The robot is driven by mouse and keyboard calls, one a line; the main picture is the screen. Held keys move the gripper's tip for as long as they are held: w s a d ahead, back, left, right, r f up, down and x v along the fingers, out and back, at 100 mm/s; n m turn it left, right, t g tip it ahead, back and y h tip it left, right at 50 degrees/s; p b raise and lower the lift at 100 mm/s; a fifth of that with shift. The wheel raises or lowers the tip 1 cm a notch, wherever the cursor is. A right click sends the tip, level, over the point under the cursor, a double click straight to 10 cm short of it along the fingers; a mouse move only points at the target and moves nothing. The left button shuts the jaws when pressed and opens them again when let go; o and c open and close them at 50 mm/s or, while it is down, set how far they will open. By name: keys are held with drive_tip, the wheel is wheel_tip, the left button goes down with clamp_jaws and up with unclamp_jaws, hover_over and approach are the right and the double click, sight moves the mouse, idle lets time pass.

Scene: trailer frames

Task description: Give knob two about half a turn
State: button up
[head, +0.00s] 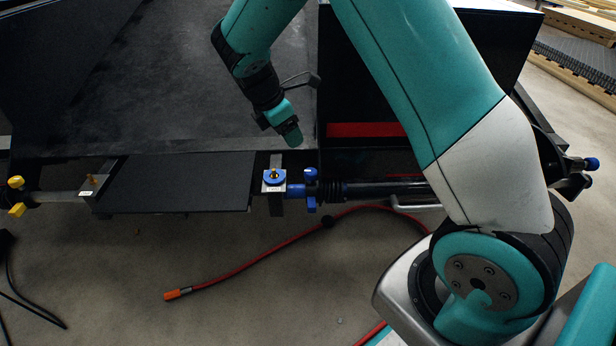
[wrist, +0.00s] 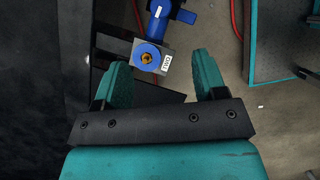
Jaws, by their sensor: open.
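A round blue knob with a brass centre (head: 273,176) sits on a small grey block with a white label at the frame's front edge. In the wrist view the blue knob (wrist: 147,57) lies ahead of my fingers, left of centre. The label's text is too small to read. My gripper (head: 290,134) is open and empty, above and a little behind the knob, apart from it. In the wrist view the open gripper (wrist: 162,68) has its teal fingers on either side, with the labelled block between and beyond the tips. Which knob is number two I cannot tell from the labels.
A blue-handled coupling (head: 311,190) adjoins the block on the right. A yellow fitting (head: 16,196) and another small labelled brass fitting (head: 94,181) are at the left. A red hose (head: 262,256) with an orange end lies on the floor.

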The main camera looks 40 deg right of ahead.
sight(309, 171)
drive_tip(key=b+x, duration=0.5)
drive_tip(key=x, duration=1)
drive_tip(key=shift+f, duration=0.2)
drive_tip(key=c, duration=0.9)
drive_tip(key=m+p, duration=0.1)
drive_tip(key=p, duration=0.1)
drive_tip(key=shift+w+r+p, duration=0.1)
drive_tip(key=shift+r+p, duration=0.2)
drive_tip(key=shift+r, duration=0.05)
drive_tip(key=shift+w+m+g+p, duration=0.1)
drive_tip(key=shift+m+g+p, duration=0.4)
drive_tip(key=shift+m+p, duration=0.4)
drive_tip(key=shift+f+m+y, duration=0.3)
drive_tip(key=o, duration=0.9)
